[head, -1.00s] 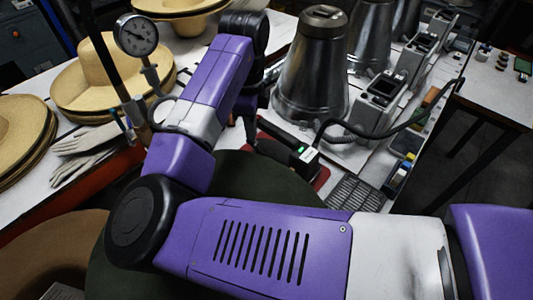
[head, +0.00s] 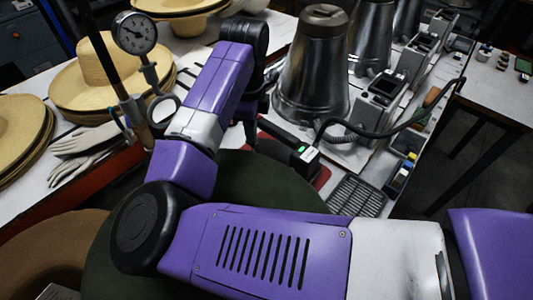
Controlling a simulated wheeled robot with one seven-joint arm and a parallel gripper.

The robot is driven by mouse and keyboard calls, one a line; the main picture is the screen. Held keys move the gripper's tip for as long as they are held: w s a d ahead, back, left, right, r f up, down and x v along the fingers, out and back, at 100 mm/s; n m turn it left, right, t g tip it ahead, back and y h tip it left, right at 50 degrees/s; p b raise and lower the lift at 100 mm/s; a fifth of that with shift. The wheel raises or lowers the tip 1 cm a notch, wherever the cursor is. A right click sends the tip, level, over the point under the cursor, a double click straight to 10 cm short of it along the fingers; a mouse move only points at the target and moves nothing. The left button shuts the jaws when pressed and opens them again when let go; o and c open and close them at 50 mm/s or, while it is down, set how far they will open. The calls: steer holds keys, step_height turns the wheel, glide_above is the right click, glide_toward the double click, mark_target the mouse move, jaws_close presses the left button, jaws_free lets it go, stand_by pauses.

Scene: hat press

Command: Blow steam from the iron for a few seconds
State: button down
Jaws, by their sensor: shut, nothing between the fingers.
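The iron (head: 297,147) has a black body with a lit green patch at its near end. It rests over a red mat (head: 322,177), and a dark hose runs from it to the right. My gripper (head: 250,135) is mostly hidden behind my purple arm. Only its dark lower part shows, pointing down beside the left end of the iron. It is shut with nothing in it. I cannot tell whether it touches the iron. I see no steam. The iron's underside and left end are hidden.
Metal hat-press cones (head: 312,70) with control boxes (head: 380,97) stand behind the iron. A pressure gauge (head: 135,33) on a post rises at left, near straw hats (head: 92,88) and gloves (head: 85,142). A dark green round surface (head: 262,190) lies under my arm.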

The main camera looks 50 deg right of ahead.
steer(key=shift+f, duration=0.5)
steer(key=shift+r, duration=0.1)
steer(key=shift+r+p, duration=2.85)
steer(key=shift+r, duration=0.6)
